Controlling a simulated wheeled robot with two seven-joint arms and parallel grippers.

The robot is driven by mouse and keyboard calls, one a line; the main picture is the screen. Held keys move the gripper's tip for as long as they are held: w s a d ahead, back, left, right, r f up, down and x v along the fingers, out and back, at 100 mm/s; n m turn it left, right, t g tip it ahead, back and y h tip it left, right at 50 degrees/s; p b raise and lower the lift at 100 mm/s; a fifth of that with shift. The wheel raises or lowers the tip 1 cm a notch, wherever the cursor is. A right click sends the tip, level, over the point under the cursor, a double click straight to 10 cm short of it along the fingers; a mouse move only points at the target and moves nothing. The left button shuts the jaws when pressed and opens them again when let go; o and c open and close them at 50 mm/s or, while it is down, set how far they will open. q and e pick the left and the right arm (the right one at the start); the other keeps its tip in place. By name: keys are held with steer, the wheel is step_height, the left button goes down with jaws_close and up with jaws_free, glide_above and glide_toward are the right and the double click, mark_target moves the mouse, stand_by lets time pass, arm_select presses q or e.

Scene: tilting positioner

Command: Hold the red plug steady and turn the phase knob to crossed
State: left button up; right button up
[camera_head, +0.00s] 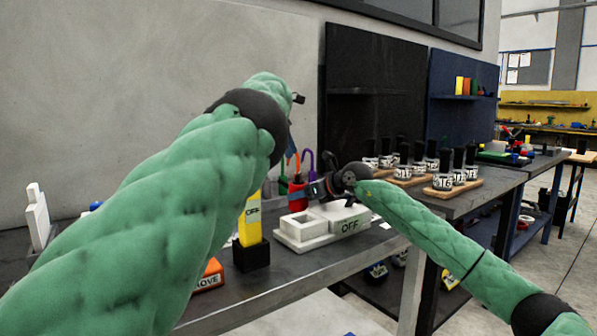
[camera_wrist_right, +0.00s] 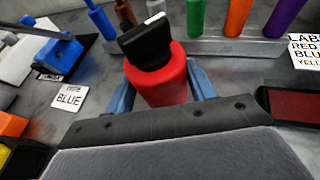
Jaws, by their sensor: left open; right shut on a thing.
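The red plug (camera_wrist_right: 160,82) stands upright in the right wrist view, with a black knob-like piece (camera_wrist_right: 148,42) on top that has a white mark at its far end. I take this piece for the phase knob; its setting is not readable. My right gripper (camera_wrist_right: 162,90) is shut around the red plug, one blue finger on each side. In the head view the red plug (camera_head: 297,197) is small and partly covered by my right gripper (camera_head: 318,190). My left gripper (camera_head: 291,140) is above the plug, open, mostly hidden behind my left wrist.
A BLUE label (camera_wrist_right: 69,97) lies left of the plug. Coloured pegs (camera_wrist_right: 238,17) stand behind. Black-topped jars (camera_head: 443,181) stand on wooden boards at right.

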mark_target(300, 173)
arm_select(q)
steer(key=x, duration=0.7)
steer(key=shift+f, duration=0.35)
steer(key=c, duration=1)
